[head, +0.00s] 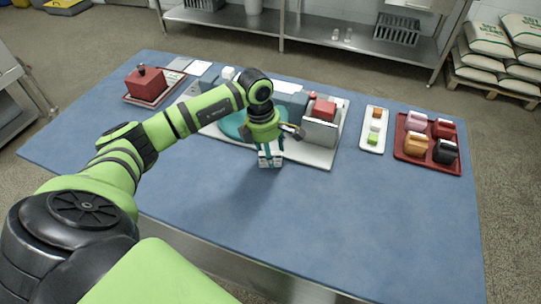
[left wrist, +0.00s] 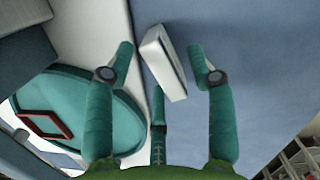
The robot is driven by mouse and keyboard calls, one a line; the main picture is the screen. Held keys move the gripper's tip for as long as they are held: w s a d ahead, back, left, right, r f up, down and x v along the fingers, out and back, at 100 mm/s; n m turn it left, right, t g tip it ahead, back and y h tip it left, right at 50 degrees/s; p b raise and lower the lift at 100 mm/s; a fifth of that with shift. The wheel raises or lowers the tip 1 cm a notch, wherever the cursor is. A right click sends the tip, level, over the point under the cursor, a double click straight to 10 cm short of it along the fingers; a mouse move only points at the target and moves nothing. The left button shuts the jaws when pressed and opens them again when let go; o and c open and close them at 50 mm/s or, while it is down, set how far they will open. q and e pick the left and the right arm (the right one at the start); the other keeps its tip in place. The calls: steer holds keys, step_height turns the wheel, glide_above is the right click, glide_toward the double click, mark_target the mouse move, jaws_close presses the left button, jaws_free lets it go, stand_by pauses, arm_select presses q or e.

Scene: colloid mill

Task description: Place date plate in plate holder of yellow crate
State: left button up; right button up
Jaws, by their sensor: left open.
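My left gripper (head: 270,146) points down at the front edge of the long white tray, over the blue table. Its teal fingers are spread apart in the left wrist view (left wrist: 160,60). A small white block (left wrist: 165,62) with a grey side lies between and beyond the fingertips there, with gaps on both sides. In the head view, white pieces (head: 270,161) show below the fingers. I cannot tell whether the block is the date plate. I cannot make out a yellow crate or its plate holder. My right gripper is not in view.
The long white tray (head: 318,158) holds grey machine parts, a red block (head: 324,110) and a teal disc (left wrist: 90,112). A narrow white tray (head: 370,146) carries small coloured blocks. A red tray (head: 412,160) holds several coloured objects. The table's front (head: 300,230) is clear.

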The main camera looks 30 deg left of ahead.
arm_select(q)
steer(key=shift+f, duration=0.25)
steer(key=c, duration=1.1)
steer(key=shift+r, duration=0.1)
jaws_close()
